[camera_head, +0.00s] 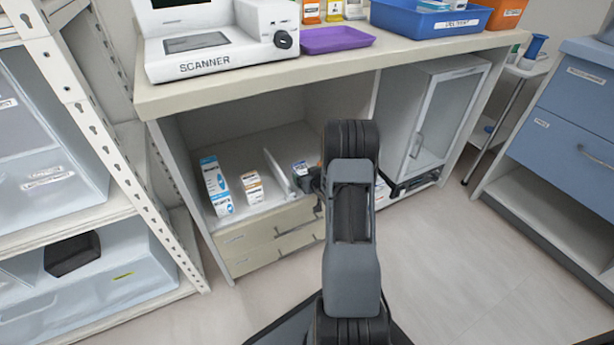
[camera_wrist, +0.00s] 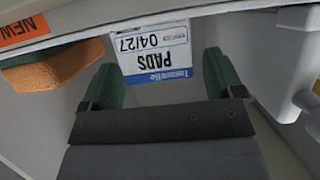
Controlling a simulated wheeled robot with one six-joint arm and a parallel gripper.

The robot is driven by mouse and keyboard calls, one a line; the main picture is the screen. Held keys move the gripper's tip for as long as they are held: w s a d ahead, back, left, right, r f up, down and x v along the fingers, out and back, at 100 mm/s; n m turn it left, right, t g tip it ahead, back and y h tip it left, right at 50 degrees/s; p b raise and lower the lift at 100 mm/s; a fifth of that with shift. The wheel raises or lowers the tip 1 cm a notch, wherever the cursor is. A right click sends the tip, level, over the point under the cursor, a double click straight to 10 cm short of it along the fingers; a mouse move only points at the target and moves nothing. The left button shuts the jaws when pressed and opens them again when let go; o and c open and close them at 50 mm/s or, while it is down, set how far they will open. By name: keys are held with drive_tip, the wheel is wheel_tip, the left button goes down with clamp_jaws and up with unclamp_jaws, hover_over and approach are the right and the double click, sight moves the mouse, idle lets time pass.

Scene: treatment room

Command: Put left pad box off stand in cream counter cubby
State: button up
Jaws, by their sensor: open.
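A white and blue pad box (camera_wrist: 155,48), printed PADS 04/27 and upside down in the wrist view, lies between and just beyond my gripper's green fingertips. My gripper (camera_wrist: 160,68) is open, with a gap visible between the box and the right finger. In the head view, a small white and blue box (camera_head: 300,167) shows beside my gripper (camera_head: 308,183), inside the cream counter's cubby (camera_head: 236,150) and right of a white upright divider (camera_head: 279,176). My arm hides part of the cubby's right side.
A tall blue and white box (camera_head: 216,186) and a small orange and white box (camera_head: 252,187) stand left of the divider. Drawers (camera_head: 268,238) sit below. The wrist view shows an orange and green block (camera_wrist: 55,65) at left and a white object (camera_wrist: 275,65) at right.

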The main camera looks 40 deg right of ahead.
drive_tip(key=p+v, duration=0.3)
drive_tip(key=v, duration=0.8)
drive_tip(key=a+r+g+h, duration=0.1)
drive_tip(key=a+r+g, duration=0.4)
drive_tip(key=a+r, duration=0.45)
drive_tip(key=s+a+r+g+y, duration=0.1)
drive_tip(key=s+a+r+g, duration=0.2)
drive_tip(key=s+a, duration=0.4)
drive_tip(key=s+a+r+n+g+y, duration=0.1)
drive_tip(key=s+a+r+g, duration=0.1)
drive_tip(key=s+a+r, duration=0.3)
drive_tip(key=s+a, duration=0.2)
drive_tip(key=a, duration=0.1)
drive_tip(key=shift+s+r+n+g+y, duration=0.25)
drive_tip(key=shift+s+n+g+y, duration=0.05)
drive_tip(key=shift+g+y, duration=0.1)
drive_tip(key=shift+a+r+p, duration=0.1)
drive_tip(key=shift+p, duration=0.2)
